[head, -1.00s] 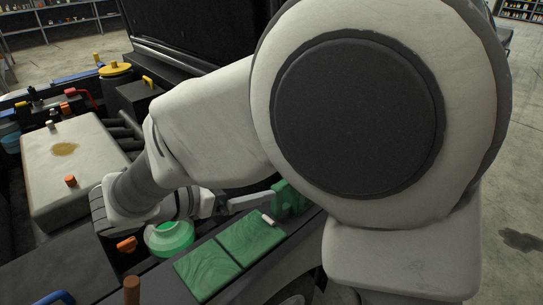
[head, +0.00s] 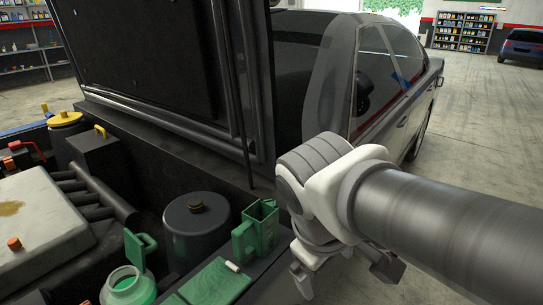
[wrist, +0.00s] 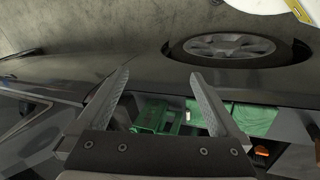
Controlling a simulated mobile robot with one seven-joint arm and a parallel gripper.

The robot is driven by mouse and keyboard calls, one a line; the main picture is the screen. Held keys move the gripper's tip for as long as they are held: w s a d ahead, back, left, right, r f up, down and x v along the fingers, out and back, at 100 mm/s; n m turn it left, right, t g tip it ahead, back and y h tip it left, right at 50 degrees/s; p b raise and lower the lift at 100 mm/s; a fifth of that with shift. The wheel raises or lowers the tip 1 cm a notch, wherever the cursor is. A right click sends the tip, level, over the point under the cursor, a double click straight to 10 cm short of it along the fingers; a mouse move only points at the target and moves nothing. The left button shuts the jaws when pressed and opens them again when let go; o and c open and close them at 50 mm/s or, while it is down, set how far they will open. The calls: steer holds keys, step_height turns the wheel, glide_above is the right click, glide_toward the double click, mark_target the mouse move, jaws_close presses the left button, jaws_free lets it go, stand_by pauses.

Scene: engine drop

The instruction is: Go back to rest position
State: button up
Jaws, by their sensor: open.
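My gripper (head: 346,275) hangs at the lower right of the head view, right of the green pitcher and outside the engine bay's edge. In the wrist view my gripper (wrist: 162,80) has its two fingers wide apart with nothing between them. The open fingers sit over the car's side, with the front wheel (wrist: 232,46) beyond them. The green pitcher (head: 255,231) stands upright beside the green patterned panel (head: 216,283). Part of the fingers is hidden behind my wrist in the head view.
The open green-lidded reservoir (head: 130,290) and a dark round canister (head: 197,230) are in the engine bay. A pale engine cover (head: 38,222) lies at left. The raised hood (head: 150,60) stands behind. The floor (head: 470,130) at right is clear.

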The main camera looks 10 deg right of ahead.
step_height(320, 180, up, 14)
steer(key=s+m+t+y+p, duration=0.2)
steer(key=m+p, duration=0.4)
steer(key=p, duration=0.7)
steer(key=shift+d+y, duration=0.3)
steer(key=shift+d, duration=0.15)
steer(key=shift+f, duration=0.1)
